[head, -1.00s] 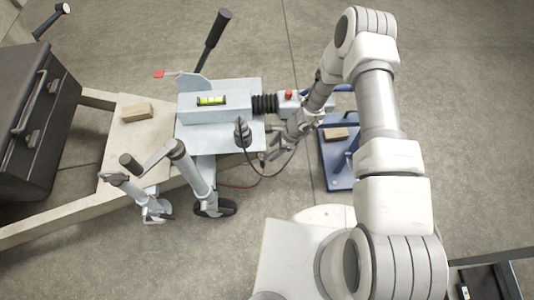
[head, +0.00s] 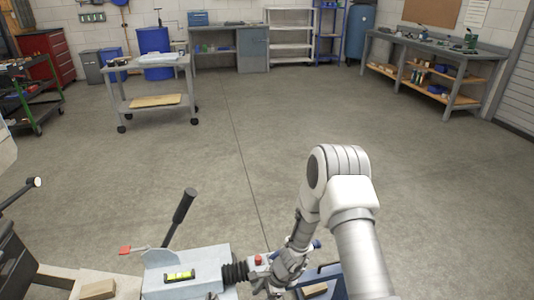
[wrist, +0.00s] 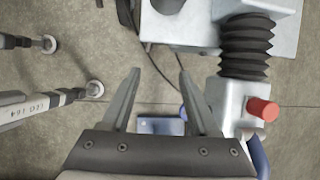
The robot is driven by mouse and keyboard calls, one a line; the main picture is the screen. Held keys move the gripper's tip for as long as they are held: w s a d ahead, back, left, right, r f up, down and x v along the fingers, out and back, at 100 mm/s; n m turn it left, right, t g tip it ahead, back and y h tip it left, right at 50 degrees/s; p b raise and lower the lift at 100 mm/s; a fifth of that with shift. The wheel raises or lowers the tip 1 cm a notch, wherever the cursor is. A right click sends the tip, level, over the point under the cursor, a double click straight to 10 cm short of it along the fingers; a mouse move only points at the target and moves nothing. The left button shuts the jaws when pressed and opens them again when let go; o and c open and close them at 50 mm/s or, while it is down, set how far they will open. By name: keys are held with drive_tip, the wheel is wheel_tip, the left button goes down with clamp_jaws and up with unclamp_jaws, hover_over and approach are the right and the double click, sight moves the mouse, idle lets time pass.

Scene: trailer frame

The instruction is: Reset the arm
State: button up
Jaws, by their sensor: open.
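My gripper (wrist: 160,74) is open and empty in the wrist view, with its two fingers spread over the floor. In the head view my gripper (head: 274,284) is low in the picture, beside the trailer coupling, and partly cut off by the bottom edge. My arm bends down to it from the right. The pale metal trailer coupling (head: 205,262) carries a green spirit level (head: 179,276). Its black bellows (head: 236,272) and red knob (head: 258,259) lie close to my gripper; the bellows (wrist: 247,46) and red knob (wrist: 263,109) also show at right in the wrist view.
A black lever (head: 180,217) rises from the coupling. A wooden block (head: 98,290) lies at lower left. A grey cart (head: 157,88) stands further back, and a workbench (head: 430,58) is at the right wall. The floor between is clear.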

drive_tip(key=w+d+r+n+t, duration=0.15)
drive_tip(key=r+n, duration=0.25)
drive_tip(key=r, duration=1)
drive_tip(key=d+r+n+t, duration=0.15)
drive_tip(key=r+n, duration=0.25)
drive_tip(key=r, duration=1)
drive_tip(key=s+d+r+n+t+h, duration=0.15)
drive_tip(key=s+d+r+n, duration=0.25)
drive_tip(key=s+d+r, duration=0.45)
drive_tip(key=s+d+r+n+t+h, duration=0.1)
drive_tip(key=s+d+r+n+h, duration=0.3)
drive_tip(key=s+r, duration=0.65)
wheel_tip(320, 180, up, 13)
drive_tip(key=d+p, duration=0.1)
drive_tip(key=p, duration=1.2)
drive_tip(key=shift+s+m+y, duration=0.3)
drive_tip(key=shift+s+y, duration=0.05)
drive_tip(key=shift+s, duration=0.1)
